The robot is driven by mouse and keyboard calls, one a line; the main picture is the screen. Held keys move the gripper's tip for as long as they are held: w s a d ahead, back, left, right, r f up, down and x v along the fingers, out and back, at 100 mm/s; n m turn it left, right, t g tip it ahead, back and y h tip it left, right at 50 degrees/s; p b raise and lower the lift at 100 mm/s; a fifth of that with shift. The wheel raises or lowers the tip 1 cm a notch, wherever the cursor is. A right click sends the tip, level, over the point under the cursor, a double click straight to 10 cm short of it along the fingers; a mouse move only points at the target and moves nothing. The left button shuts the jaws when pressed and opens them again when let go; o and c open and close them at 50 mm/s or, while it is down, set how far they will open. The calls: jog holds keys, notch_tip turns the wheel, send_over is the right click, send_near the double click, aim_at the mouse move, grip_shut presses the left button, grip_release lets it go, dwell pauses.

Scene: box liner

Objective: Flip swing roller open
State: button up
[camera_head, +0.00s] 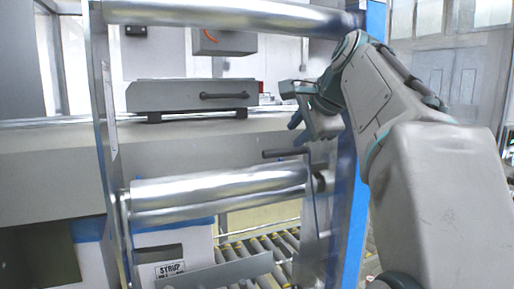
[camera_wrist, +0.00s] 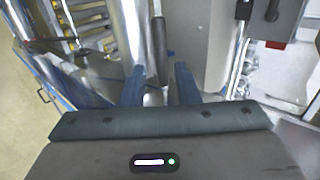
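The swing roller (camera_head: 220,190) is a shiny metal cylinder lying across the lower part of the machine frame. A dark handle bar (camera_head: 285,153) sticks out just above its right end. My gripper (camera_head: 298,128) is above the handle, near the right frame post. In the wrist view the two blue fingers of my gripper (camera_wrist: 160,72) are apart with nothing held between them. The dark handle (camera_wrist: 159,38) lies ahead of the gap, in line with it; I cannot tell whether it touches a finger. A shiny roller (camera_wrist: 127,30) shows left of the handle.
A blue post (camera_head: 347,215) stands right of the roller, close to my arm. Another metal roller (camera_head: 225,14) crosses above. A roller conveyor (camera_head: 262,250) runs below. A grey box with a black handle (camera_head: 190,95) sits behind.

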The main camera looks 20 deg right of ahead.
aim_at(280, 152)
jog(key=p+x, duration=0.1)
jog(key=x, duration=0.8)
grip_shut()
